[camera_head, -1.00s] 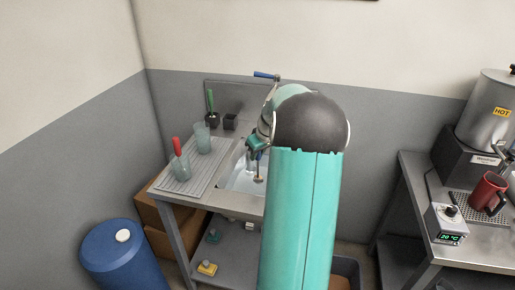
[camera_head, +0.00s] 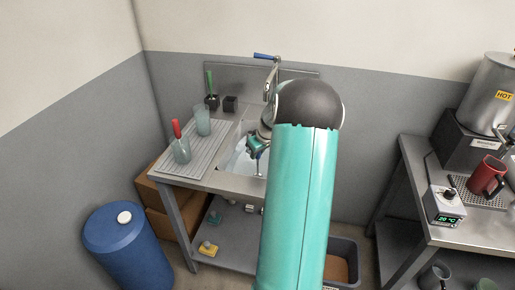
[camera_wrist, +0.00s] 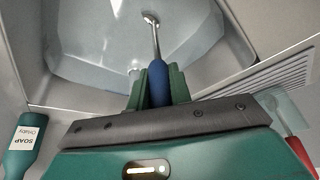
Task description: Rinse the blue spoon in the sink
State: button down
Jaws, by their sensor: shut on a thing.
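My gripper (camera_wrist: 156,92) is shut on the blue handle of the spoon (camera_wrist: 158,80). The spoon's thin metal stem points away from the fingers, and its small bowl shows at the top of the wrist view. The gripper (camera_head: 257,150) is over the grey sink basin (camera_head: 238,161), with the spoon pointing down into it in the head view; the basin (camera_wrist: 85,35) also fills the top of the wrist view. I cannot tell whether the spoon touches the basin. The faucet (camera_head: 269,85) with a blue lever stands behind; my arm hides part of the sink.
A ribbed drainboard (camera_head: 180,166) lies left of the basin, holding a glass (camera_head: 182,153) with a red-handled utensil and a clear cup (camera_head: 203,121). A soap bottle (camera_wrist: 22,145) shows in the wrist view. A blue drum (camera_head: 120,245) stands front left; a hot urn (camera_head: 490,95) stands right.

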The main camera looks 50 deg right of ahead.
jog(key=shift+f, duration=0.4)
jog(key=shift+r, duration=0.15)
jog(key=shift+r, duration=6.55)
jog(key=shift+r, duration=2)
